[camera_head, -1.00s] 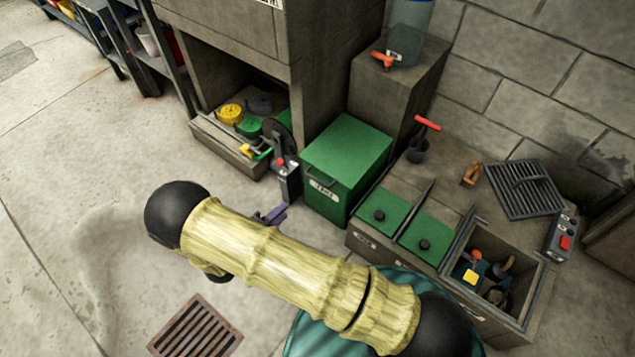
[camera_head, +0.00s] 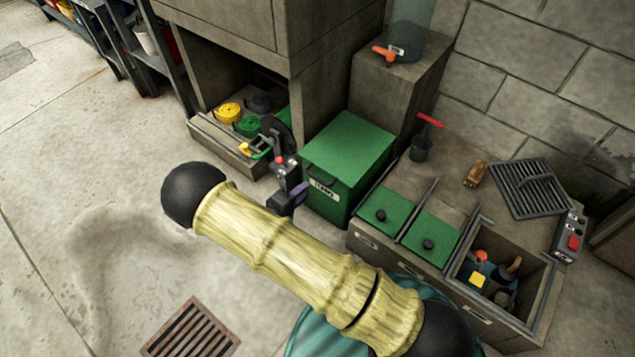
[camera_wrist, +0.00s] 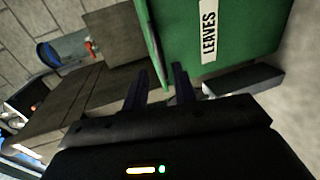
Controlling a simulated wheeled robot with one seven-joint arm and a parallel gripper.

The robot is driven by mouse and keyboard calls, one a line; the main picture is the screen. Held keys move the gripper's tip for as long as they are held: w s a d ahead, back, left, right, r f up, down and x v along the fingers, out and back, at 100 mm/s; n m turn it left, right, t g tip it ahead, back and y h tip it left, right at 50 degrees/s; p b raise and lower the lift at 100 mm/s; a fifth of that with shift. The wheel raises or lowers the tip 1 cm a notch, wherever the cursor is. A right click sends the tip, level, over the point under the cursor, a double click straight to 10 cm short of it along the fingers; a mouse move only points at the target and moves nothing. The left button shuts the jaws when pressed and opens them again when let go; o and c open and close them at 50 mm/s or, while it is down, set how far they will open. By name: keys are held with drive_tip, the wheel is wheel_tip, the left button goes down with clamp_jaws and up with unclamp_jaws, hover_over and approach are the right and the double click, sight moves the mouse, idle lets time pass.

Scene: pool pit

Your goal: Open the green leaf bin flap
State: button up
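The green leaf bin (camera_head: 360,180) stands against the grey cabinet, with its flat green lid (camera_head: 350,143) down. Its front has a white label and a small dark handle. In the wrist view the bin (camera_wrist: 250,35) fills the upper right, and its label reads LEAVES. My gripper (camera_head: 300,193) is in front of the bin, close to the labelled face. In the wrist view my gripper (camera_wrist: 162,72) shows two dark fingers apart with nothing between them, pointing at the lid edge. Whether the fingertips touch the bin is not clear.
Right of the bin, a low counter has two green lids (camera_head: 430,240) and an open compartment of tools (camera_head: 495,280). A grey pedestal (camera_head: 395,95) stands behind. An open drawer of coiled items (camera_head: 235,120) lies left. A floor grate (camera_head: 190,330) lies in front.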

sight(317, 178)
drive_tip(key=b+x, duration=0.3)
drive_tip(key=x, duration=0.4)
drive_tip(key=shift+w+d, duration=0.2)
drive_tip(key=shift+w, duration=0.1)
clamp_jaws()
